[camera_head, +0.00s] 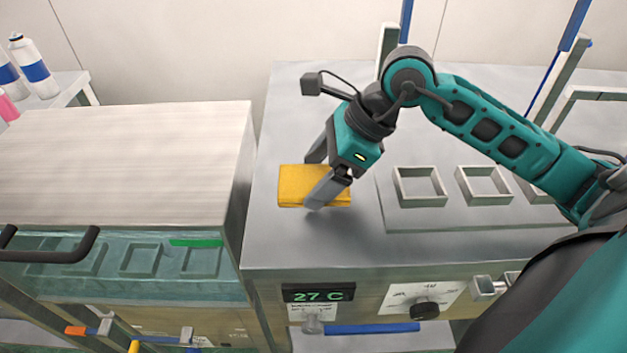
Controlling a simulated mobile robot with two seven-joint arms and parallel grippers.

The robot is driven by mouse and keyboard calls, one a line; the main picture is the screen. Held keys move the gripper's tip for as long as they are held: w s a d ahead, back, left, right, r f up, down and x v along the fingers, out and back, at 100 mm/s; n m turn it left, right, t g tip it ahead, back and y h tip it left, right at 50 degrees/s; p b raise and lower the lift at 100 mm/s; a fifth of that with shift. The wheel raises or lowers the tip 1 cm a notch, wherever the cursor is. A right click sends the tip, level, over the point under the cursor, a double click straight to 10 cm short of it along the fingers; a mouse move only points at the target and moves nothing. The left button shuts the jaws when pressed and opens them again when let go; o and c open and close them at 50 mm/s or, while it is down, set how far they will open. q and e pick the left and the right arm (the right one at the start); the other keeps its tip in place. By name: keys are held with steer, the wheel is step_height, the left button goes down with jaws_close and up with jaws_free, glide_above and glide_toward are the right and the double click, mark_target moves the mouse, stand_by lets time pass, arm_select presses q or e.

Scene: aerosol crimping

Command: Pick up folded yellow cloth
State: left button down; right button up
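The folded yellow cloth (294,187) lies flat on the left part of the grey metal worktop (310,239). My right gripper (312,180) reaches down over the cloth from the right. Its two grey fingers are spread apart, one at the far edge of the cloth and one across its near side. The near finger hides part of the cloth, and I cannot tell whether either finger touches it. My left gripper is not in view.
A plate with square frames (419,186) sits right of the cloth. A lower water bath (120,263) with a lid (130,160) stands left. A 27 C display (318,293) and dial (425,309) are on the front. Bottles (35,69) stand far left.

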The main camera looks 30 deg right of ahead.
steer(key=c, duration=0.4)
steer(key=shift+r, duration=0.1)
